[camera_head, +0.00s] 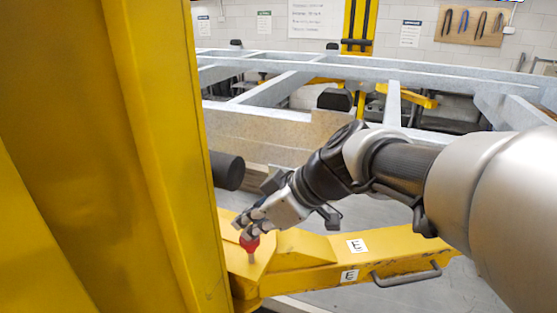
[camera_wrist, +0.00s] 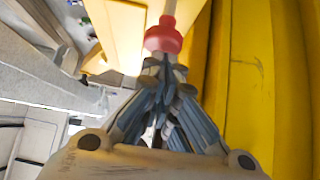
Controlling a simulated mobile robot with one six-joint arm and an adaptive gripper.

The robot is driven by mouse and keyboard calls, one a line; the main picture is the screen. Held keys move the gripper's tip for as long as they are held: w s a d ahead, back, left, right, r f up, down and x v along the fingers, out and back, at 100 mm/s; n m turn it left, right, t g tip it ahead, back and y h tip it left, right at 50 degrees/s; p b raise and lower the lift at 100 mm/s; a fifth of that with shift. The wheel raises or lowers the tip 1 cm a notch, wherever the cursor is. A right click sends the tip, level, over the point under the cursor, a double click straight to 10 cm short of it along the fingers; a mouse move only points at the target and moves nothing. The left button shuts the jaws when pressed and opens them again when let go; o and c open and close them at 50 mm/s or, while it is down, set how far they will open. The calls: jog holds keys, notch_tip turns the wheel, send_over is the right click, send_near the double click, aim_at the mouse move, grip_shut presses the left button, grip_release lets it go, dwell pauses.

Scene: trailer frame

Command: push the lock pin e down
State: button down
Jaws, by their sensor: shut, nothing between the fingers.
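The lock pin e (camera_head: 250,243) has a red knob on a pale shaft. It stands upright on the yellow lift arm marked E (camera_head: 300,255), close to the yellow column. In the wrist view the red knob (camera_wrist: 163,38) is just beyond my fingertips. My gripper (camera_head: 251,228) is shut and empty, pointing down at the knob from above. In the wrist view its fingertips (camera_wrist: 165,68) are together beside the knob's edge. I cannot tell whether they touch it. The shaft's lower end meets the arm's top face.
The yellow column (camera_head: 165,150) stands tall right beside the pin, on the left. A handle (camera_head: 408,275) sticks out from the lift arm's front side. The grey trailer frame (camera_head: 280,88) spans the space behind, with a dark cylinder (camera_head: 228,171) below it.

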jog(key=shift+f, duration=0.1)
notch_tip(320, 180, down, 4)
jog(key=b, duration=0.5)
jog(key=shift+s+r, duration=0.1)
jog(key=shift+r, duration=0.15)
notch_tip(320, 180, up, 5)
jog(key=p, duration=0.3)
jog(key=shift+a+r, duration=0.1)
jog(key=shift+a, duration=0.05)
jog(key=v, duration=0.9)
jog(key=shift+d+b, duration=0.3)
jog(key=shift+d, duration=0.15)
jog(key=shift+s+f, duration=0.15)
jog(key=shift+f, duration=0.05)
